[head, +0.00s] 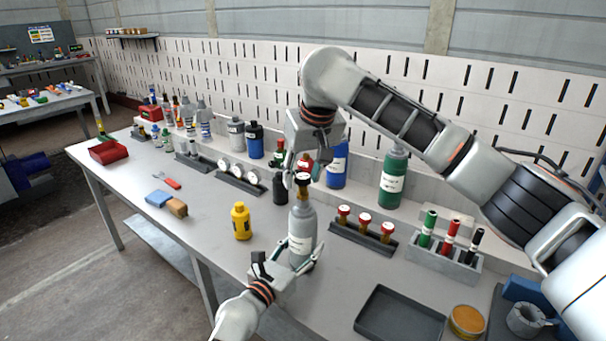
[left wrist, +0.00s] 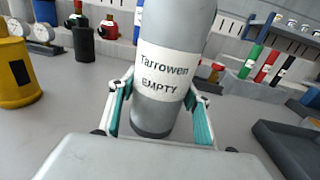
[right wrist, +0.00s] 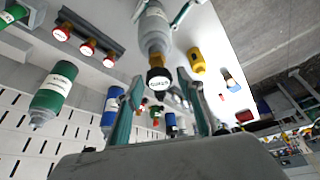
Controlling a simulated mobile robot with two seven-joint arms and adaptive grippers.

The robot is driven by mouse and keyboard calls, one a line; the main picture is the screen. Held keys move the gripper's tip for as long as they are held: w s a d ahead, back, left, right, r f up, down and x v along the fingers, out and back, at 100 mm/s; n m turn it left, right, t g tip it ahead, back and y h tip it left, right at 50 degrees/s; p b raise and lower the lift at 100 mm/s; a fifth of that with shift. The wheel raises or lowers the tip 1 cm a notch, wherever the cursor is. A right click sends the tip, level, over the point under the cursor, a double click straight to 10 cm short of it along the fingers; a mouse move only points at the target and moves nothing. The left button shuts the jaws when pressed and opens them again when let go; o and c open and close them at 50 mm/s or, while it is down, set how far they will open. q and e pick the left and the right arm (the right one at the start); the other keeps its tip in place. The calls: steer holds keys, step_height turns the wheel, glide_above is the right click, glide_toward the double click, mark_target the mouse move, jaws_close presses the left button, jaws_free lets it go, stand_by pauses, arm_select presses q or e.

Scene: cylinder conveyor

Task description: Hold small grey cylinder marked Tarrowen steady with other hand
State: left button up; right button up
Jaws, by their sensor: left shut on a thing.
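The small grey cylinder (head: 302,225) stands upright on the workbench (head: 215,205). In the left wrist view its white label (left wrist: 164,75) reads "Tarrowen EMPTY". My left gripper (head: 301,256) is shut around its lower body, one finger on each side. A brass valve with a black cap (head: 303,178) tops the cylinder. My right gripper (head: 302,165) points down just above the cap. In the right wrist view its fingers are apart, with the black cap (right wrist: 158,78) between their tips. I see no clear contact there.
A yellow bottle (head: 241,221) stands left of the cylinder. A rack of red-topped valves (head: 362,236) and a block with coloured tubes (head: 446,255) are right. A dark empty tray (head: 400,318) lies at the front right. Green (head: 392,180) and blue cylinders stand behind.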

stand_by(0.3)
steer(key=m+h, duration=0.2)
steer(key=m, duration=0.4)
stand_by(0.3)
steer(key=m+h, duration=0.1)
steer(key=m, duration=0.3)
steer(key=shift+h, duration=0.4)
steer(key=shift+m+g+h, duration=0.3)
steer(key=shift+m+h, duration=0.1)
steer(key=shift+m, duration=0.7)
steer(key=shift+f, duration=0.15)
